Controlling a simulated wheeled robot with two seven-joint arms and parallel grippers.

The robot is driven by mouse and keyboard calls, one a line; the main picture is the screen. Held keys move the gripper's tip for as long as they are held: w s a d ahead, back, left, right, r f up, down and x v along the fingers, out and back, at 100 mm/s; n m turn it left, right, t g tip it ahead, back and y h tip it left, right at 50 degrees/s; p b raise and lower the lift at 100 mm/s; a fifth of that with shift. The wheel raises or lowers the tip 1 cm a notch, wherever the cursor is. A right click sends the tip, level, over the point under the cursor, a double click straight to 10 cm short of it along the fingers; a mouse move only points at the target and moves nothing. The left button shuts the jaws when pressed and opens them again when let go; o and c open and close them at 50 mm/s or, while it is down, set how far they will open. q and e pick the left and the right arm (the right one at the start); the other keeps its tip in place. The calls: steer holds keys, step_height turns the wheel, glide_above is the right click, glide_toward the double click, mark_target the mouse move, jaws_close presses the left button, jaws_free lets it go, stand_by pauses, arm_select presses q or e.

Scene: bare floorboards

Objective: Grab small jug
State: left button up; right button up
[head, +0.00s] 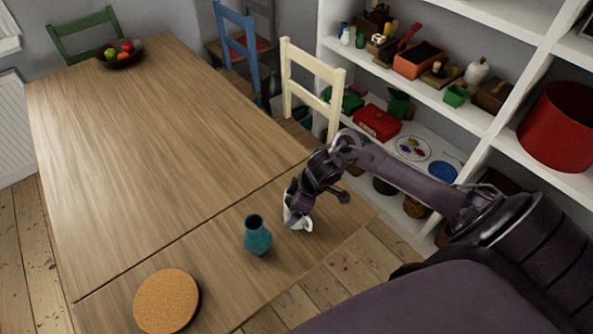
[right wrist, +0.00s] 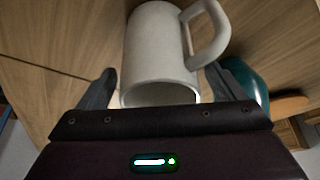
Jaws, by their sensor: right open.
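The small white jug (head: 301,222) stands on the wooden table near its right edge, partly hidden by my right gripper (head: 294,205). In the right wrist view the jug (right wrist: 158,50) shows its open rim towards the camera and its handle at the upper right. My right gripper (right wrist: 161,75) is open, with one finger on each side of the jug. Small gaps show between the fingers and the jug's wall. My left gripper is not in view.
A teal vase (head: 257,238) stands just left of the jug and shows behind the right finger in the wrist view. A round cork mat (head: 166,301) lies at the front left. A fruit bowl (head: 120,60) sits far back. Shelves and chairs line the right; the table's middle is clear.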

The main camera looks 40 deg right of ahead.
steer(key=c, duration=1.1)
steer(key=shift+c, duration=0.7)
steer(key=shift+r, duration=0.15)
